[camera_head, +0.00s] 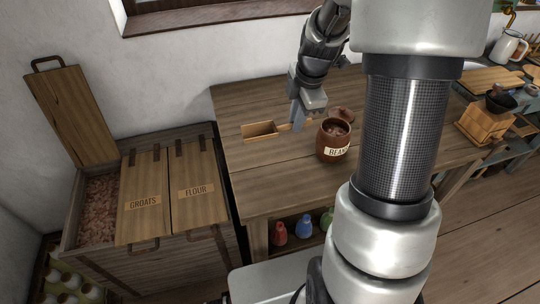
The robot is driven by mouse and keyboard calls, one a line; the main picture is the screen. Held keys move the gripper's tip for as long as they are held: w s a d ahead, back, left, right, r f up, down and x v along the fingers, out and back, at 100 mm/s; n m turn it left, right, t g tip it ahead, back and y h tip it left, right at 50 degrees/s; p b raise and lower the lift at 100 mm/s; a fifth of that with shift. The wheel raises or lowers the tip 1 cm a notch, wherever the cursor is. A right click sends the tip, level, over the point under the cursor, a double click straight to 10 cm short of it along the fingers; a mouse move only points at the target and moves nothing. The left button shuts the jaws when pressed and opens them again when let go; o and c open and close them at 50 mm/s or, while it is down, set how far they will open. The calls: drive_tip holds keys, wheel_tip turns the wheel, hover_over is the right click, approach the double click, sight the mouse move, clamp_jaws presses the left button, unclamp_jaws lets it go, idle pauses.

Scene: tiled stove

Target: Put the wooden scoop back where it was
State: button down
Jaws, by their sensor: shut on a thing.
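The wooden scoop (259,131) is a light brown, box-shaped scoop over the left part of the wooden table. My gripper (298,124) is shut on its handle, at the right end of the scoop. The scoop looks roughly level; I cannot tell whether it touches the table. A brown jar labelled BEANS (334,141) stands just right of my gripper, open, with dark contents. Its lid (342,114) appears to lie behind it.
Left of the table stands a wooden chest with an open lid (72,113) over a reddish-brown fill (97,209). Its lids labelled GROATS (143,200) and FLOUR (196,190) are closed. The table (250,185) is clear in front of the scoop. A wooden grinder (482,122) stands right.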

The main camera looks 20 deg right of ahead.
drive_tip(key=x, duration=0.3)
drive_tip(key=s+x, duration=0.1)
drive_tip(key=x, duration=0.2)
drive_tip(key=s+b+x, duration=0.1)
drive_tip(key=x, duration=0.2)
drive_tip(key=shift+d+f, duration=0.2)
drive_tip(key=shift+d, duration=0.05)
drive_tip(key=shift+f+b, duration=0.2)
drive_tip(key=shift+b, duration=0.1)
drive_tip(key=c, duration=1.7)
unclamp_jaws()
